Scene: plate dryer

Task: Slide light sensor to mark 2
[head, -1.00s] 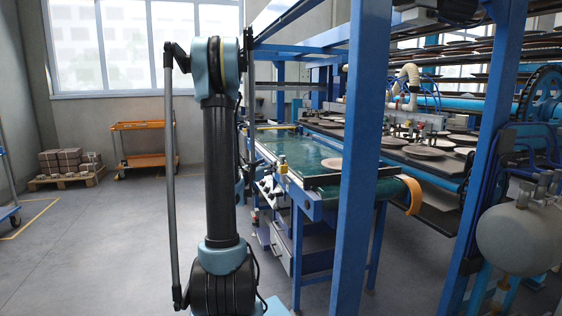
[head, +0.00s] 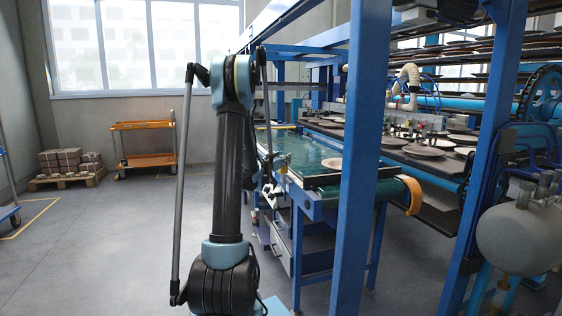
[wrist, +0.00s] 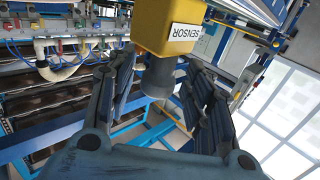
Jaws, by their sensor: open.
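My gripper (wrist: 160,98) is open. Its two dark fingers stand on either side of the barrel, with the yellow box just beyond them. I cannot tell whether either finger touches it. In the head view a small yellow part at the conveyor's near side (head: 284,160) looks like the sensor, but it is tiny. My gripper there is mostly hidden behind my arm. I cannot make out mark 2 in either view.
The green conveyor belt (head: 312,150) carries a round plate (head: 332,163). A blue upright post (head: 360,150) stands in front of it. Plate racks fill the right. An orange cart (head: 146,150) stands at the back left.

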